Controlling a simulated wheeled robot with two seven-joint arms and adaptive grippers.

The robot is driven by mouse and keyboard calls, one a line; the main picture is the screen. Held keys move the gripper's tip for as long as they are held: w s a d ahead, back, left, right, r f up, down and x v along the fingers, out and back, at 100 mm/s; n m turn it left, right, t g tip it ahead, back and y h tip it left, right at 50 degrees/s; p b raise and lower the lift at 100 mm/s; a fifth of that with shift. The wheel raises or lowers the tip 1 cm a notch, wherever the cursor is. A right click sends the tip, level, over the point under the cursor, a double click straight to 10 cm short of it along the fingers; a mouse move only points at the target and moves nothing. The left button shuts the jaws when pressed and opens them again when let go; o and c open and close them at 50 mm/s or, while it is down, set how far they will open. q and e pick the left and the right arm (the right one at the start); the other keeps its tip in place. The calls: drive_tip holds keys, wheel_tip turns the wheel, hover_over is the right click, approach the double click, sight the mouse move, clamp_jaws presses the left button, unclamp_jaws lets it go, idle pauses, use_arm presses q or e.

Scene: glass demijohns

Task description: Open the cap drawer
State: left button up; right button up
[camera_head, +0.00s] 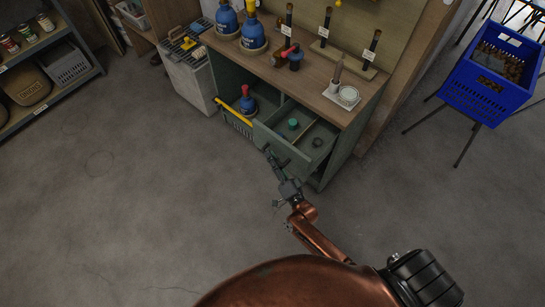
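The cap drawer (321,152) is a grey-green drawer under the wooden bench top, and it stands pulled out with its inside showing. A small green cap (293,124) and a dark round ring or cap (317,142) lie in it. My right gripper (271,155) is at the drawer's front face, by its handle. The gripper is small and dark here, so I cannot tell whether its fingers are closed on the handle. My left gripper is out of view.
The bench top (320,103) carries blue demijohns (253,36), upright tools and a white tray (341,96). A blue-bodied bottle (247,104) stands in a yellow-edged crate (234,116) left of the drawer. A blue crate (490,75) stands at right. The floor in front is clear.

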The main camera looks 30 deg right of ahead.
drive_tip(key=v, duration=1.2)
idle(0.5)
